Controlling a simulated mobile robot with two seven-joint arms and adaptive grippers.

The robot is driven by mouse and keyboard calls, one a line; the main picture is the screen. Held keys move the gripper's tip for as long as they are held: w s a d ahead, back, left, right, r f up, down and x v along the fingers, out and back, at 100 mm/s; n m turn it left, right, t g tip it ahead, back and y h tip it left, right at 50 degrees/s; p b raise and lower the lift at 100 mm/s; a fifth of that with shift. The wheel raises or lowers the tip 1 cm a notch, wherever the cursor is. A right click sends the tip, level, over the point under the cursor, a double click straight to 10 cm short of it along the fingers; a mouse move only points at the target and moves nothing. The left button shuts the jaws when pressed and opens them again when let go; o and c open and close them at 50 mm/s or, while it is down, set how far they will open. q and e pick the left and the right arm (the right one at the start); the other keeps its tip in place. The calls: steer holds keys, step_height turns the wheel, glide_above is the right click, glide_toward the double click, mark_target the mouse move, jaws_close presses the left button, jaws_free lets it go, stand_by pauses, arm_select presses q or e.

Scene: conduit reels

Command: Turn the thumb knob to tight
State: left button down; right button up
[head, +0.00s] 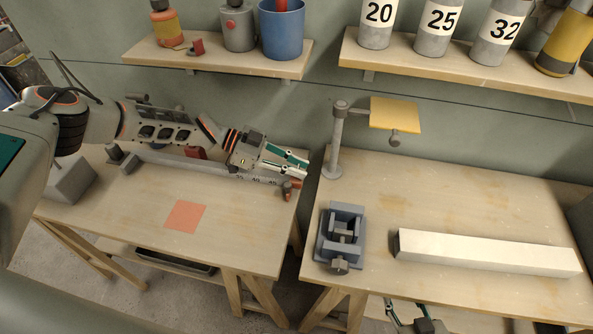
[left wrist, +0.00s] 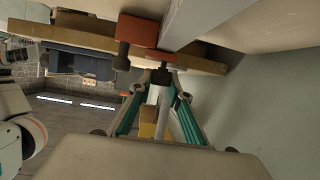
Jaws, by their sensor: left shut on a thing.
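A long grey rail with printed numbers (head: 262,180) lies along the back of the left bench. At its right end is a red block (left wrist: 140,30) with a dark post in front; it also shows in the head view (head: 287,190). My left gripper (head: 303,169) is above this end, pointing right. In the left wrist view its teal fingers (left wrist: 162,78) come together on a small dark piece beside the red part, seemingly the thumb knob; the fingertips mostly hide it. My right gripper (head: 406,310) shows partly at the bottom edge, fingers apart and empty.
A red square (head: 185,216) marks the left bench. The right bench holds a blue-grey vise (head: 342,235), a long white bar (head: 487,254) and a post with a yellow plate (head: 395,113). Shelves (head: 225,62) with containers hang behind. A gap separates the benches.

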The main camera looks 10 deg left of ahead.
arm_select(q)
steer(key=shift+m+g+b, duration=0.35)
steer(key=shift+m+g, duration=0.05)
steer(key=shift+g, duration=0.1)
arm_select(e)
steer(key=shift+s+d+f, duration=0.1)
steer(key=shift+f, duration=0.4)
steer(key=shift+s+d+f, duration=0.1)
steer(key=shift+f, duration=0.4)
arm_select(q)
steer(key=c, duration=1.8)
jaws_free()
steer(key=shift+c, duration=0.2)
arm_select(e)
steer(key=shift+r, duration=0.15)
steer(key=shift+w, duration=0.1)
steer(key=shift+d, duration=0.1)
arm_select(q)
steer(key=shift+r, duration=0.2)
step_height(320, 180, up, 10)
steer(key=shift+f, duration=0.2)
